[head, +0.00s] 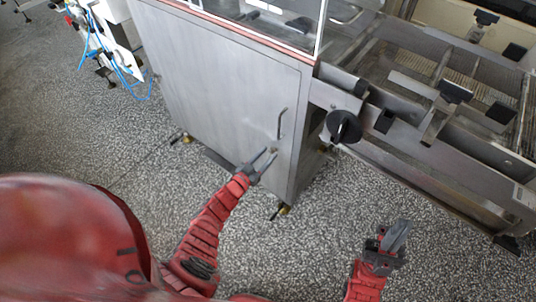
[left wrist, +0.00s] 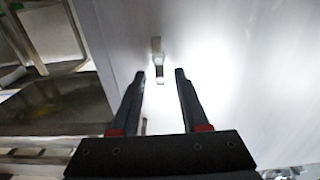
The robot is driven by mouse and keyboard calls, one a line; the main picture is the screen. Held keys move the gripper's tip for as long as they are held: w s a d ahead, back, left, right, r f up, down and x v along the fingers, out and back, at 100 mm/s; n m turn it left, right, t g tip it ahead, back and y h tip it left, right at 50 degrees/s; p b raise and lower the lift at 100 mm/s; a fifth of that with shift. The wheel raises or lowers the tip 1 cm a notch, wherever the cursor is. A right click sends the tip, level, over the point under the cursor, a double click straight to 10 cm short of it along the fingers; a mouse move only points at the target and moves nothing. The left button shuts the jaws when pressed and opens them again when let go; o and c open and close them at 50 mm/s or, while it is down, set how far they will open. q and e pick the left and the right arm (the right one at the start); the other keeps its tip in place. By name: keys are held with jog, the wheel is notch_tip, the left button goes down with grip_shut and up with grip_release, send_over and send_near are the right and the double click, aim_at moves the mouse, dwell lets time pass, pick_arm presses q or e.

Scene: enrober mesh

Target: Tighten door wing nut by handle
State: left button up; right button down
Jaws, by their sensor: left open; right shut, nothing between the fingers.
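The grey steel cabinet door (head: 225,95) carries a bar handle (head: 282,123) near its right edge. In the left wrist view the small metal piece (left wrist: 156,48) stands out from the door, just ahead of and between my fingertips. My left gripper (head: 268,157) is open at the door below the handle; its two dark fingers (left wrist: 160,74) show apart, with nothing gripped. I cannot tell whether they touch the metal piece. My right gripper (head: 400,232) is shut and empty, over the floor at right.
A steel conveyor frame (head: 430,130) with a black knob (head: 344,127) stands to the right of the cabinet. Cabinet feet (head: 284,209) rest on the speckled floor (head: 320,240). White equipment with blue hoses (head: 110,40) is at upper left. The floor before the door is clear.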

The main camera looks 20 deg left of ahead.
pick_arm(q)
jog(key=shift+w+d, duration=0.2)
jog(key=shift+w, duration=0.3)
grip_shut()
